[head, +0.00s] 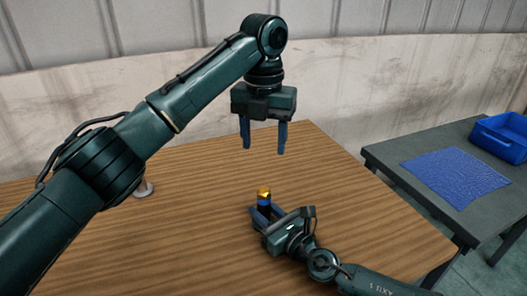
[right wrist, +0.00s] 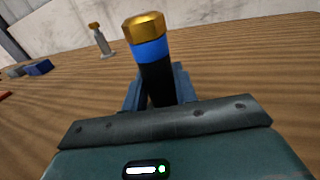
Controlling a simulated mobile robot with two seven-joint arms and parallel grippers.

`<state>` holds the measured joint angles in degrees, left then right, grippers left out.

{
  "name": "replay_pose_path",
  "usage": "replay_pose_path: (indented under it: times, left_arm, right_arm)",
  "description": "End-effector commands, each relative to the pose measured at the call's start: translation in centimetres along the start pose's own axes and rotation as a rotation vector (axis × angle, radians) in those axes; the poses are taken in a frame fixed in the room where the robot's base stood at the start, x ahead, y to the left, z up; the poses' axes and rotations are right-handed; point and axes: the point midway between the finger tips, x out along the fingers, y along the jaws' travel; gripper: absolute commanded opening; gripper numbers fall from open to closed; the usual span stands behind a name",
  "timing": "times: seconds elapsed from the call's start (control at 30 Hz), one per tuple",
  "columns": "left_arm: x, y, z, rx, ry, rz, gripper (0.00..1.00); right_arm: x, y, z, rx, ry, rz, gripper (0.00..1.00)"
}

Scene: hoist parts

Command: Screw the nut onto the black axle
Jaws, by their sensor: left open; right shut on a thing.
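The black axle (right wrist: 157,85) stands upright between the fingers of my right gripper (head: 264,213), which is shut on it just above the wooden table. A blue band (right wrist: 150,52) circles the axle's upper part. A gold nut (head: 264,195) sits on the axle's top end, directly above the blue band; it also shows in the right wrist view (right wrist: 146,27). I cannot tell whether its thread is engaged. My left gripper (head: 264,150) is open and empty, pointing down, a little above the nut and apart from it.
A grey stand (head: 143,188) is partly hidden by my left arm; in the right wrist view a post with a gold top (right wrist: 97,38) stands behind. A blue block (right wrist: 38,68) lies farther left. A side table holds a blue cloth (head: 455,175) and blue bin (head: 503,137).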

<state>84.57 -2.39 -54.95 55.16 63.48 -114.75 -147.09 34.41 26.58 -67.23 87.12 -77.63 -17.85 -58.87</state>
Motion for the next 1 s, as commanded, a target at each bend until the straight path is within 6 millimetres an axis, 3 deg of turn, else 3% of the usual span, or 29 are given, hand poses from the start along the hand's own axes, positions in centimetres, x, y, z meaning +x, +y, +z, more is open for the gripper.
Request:
replay_pose_path:
  times: [0.27,0.3,0.6,0.87,1.0]
  left_arm:
    - [-0.2,0.0,0.0,0.000,0.000,0.000,0.55]
    - [-0.2,0.0,0.0,0.000,0.000,0.000,0.55]
    - [-0.1,0.0,0.0,0.000,0.000,0.000,0.55]
    - [-0.1,0.0,0.0,0.000,0.000,0.000,0.55]
    - [-0.2,0.0,0.0,0.000,0.000,0.000,0.55]
  right_arm:
    - [0.0,-0.1,-0.1,-0.001,0.001,-0.001,0.00]
    - [0.0,-0.1,-0.1,-0.001,0.001,-0.001,0.30]
    - [0.0,0.0,0.0,0.000,0.001,0.000,0.54]
    - [-0.2,0.0,0.0,0.000,0.000,0.000,0.54]
    - [-1.6,-0.1,-0.1,0.001,0.002,-0.001,0.54]
